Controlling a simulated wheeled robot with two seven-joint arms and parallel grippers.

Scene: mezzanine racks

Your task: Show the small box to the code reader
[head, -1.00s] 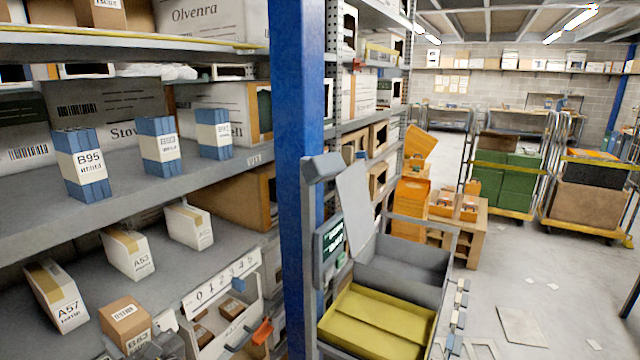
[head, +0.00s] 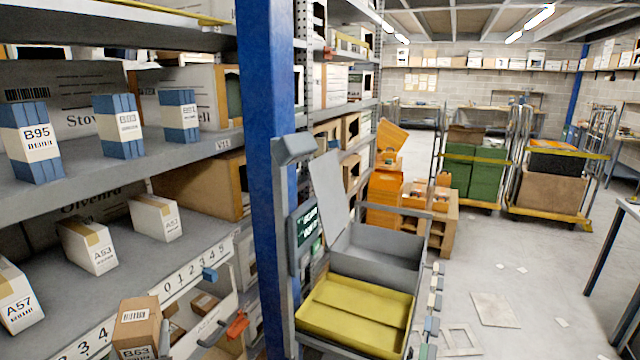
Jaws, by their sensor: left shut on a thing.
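The small box (head: 136,322) is brown cardboard with a barcode on its top and a "B63" label on its near face. It is at the lower left, in front of the shelf edge strip. My left gripper (head: 139,343) is shut on it, with the fingers mostly hidden at the picture's bottom edge. The code reader appears to be the grey head (head: 294,148) on a post beside the blue upright, with a dark screen (head: 305,226) of green-white text below it. The box is left of and lower than this head, well apart from it. My right gripper is not in view.
The blue rack upright (head: 266,170) stands between box and reader. Blue-and-white cartons (head: 120,128) and white cartons (head: 88,246) fill the shelves at left. A yellow tray (head: 355,312) lies below the reader. Open floor (head: 500,270) is to the right, with loaded trolleys behind.

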